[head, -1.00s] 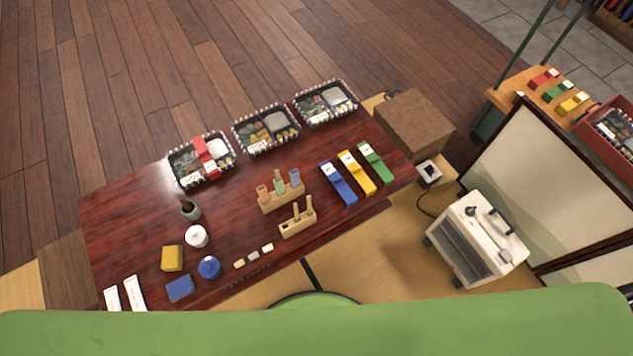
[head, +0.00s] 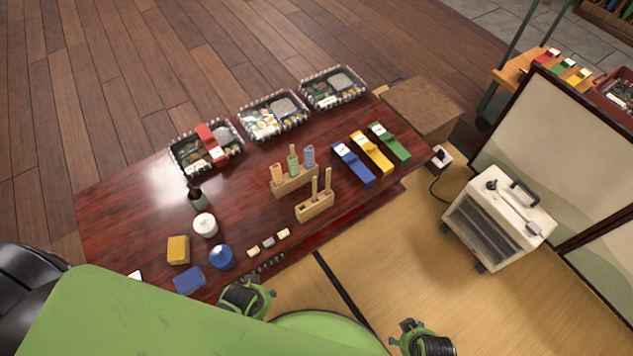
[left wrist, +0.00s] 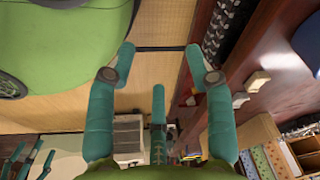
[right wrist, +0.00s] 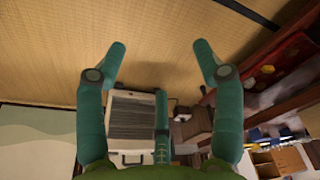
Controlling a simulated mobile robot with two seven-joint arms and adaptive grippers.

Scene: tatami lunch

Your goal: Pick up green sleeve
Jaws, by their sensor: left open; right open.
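The green sleeve (head: 390,142) lies on the dark red table (head: 130,215) near its right end. It is a long flat green piece with a pale patch at its upper end. It lies beside a yellow sleeve (head: 372,153) and a blue sleeve (head: 353,164). My right gripper (head: 402,334) is low in the head view, over the tatami and well apart from the green sleeve. It is open and empty in the right wrist view (right wrist: 160,50). My left gripper (head: 258,296) is by the table's front edge, open and empty in the left wrist view (left wrist: 160,55).
Two wooden holders (head: 294,184) (head: 315,208) stand left of the sleeves. Lunch boxes (head: 333,88) line the far edge. A brown box (head: 425,108) stands beyond the right end. A cream appliance (head: 498,226) and a folding screen (head: 548,140) stand to the right.

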